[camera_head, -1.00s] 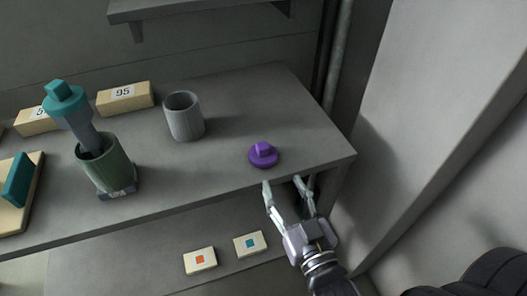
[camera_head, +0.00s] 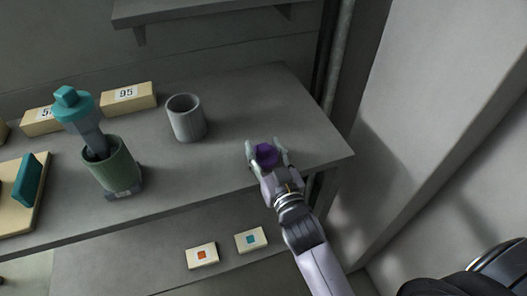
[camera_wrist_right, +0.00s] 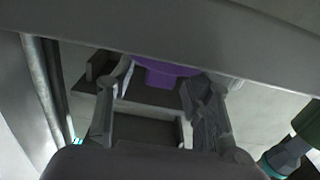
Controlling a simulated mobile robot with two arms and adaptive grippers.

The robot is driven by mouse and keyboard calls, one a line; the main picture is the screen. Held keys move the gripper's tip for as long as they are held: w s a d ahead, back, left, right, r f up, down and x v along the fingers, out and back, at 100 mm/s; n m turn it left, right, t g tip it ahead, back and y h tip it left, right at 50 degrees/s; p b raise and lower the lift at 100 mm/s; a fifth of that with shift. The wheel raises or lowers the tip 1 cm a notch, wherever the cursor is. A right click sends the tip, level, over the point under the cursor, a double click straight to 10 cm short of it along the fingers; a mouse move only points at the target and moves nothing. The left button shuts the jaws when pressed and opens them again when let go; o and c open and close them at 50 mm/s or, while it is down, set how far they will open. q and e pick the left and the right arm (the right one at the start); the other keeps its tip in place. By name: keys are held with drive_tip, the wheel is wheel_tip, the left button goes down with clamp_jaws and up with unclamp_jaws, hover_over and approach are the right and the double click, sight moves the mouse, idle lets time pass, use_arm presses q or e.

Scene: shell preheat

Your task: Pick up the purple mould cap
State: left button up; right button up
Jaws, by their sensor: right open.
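The purple mould cap (camera_head: 265,154) sits on the grey shelf top (camera_head: 240,108), near its right front edge. My right gripper (camera_head: 266,150) is open, with one finger on each side of the cap. Whether the fingers touch it I cannot tell. In the right wrist view the purple cap (camera_wrist_right: 165,74) shows between the two open fingers (camera_wrist_right: 165,82), partly cut off by a grey band across the top. My left gripper is not in view.
A grey cup (camera_head: 186,118) stands left of the cap. Farther left, a green holder (camera_head: 113,168) holds a teal-topped tool (camera_head: 76,108). Labelled blocks (camera_head: 127,96) stand behind. Two small tiles (camera_head: 202,256) lie on the lower shelf. A wall (camera_head: 430,90) rises on the right.

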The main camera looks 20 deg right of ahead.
drive_tip(key=shift+w, duration=0.6)
drive_tip(key=shift+s, duration=0.1)
drive_tip(key=shift+c, duration=0.4)
clamp_jaws()
